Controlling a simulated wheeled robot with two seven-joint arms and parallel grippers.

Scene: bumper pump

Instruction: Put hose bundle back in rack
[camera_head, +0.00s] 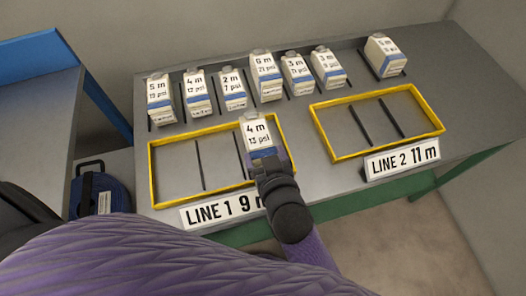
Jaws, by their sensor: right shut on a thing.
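A white and blue carton-like bundle marked "4 m 13 psi" (257,134) is at the right end of the yellow-framed LINE 1 tray (151,176). My right gripper (268,162) is shut on its near end; the fingertips are partly hidden. I cannot tell whether the bundle touches the tray floor. The rack (350,73) along the back of the table holds several similar bundles, among them one marked "6 m" (266,78) and one at the far right (386,56). A gap shows left of that far-right one. My left gripper is not in view.
The yellow-framed LINE 2 tray (320,133), with sign "LINE 2 11 m" (402,159), is empty. The LINE 1 sign (222,210) is partly covered by my arm. A blue-edged table (40,110) and a dark blue case (100,190) stand at the left.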

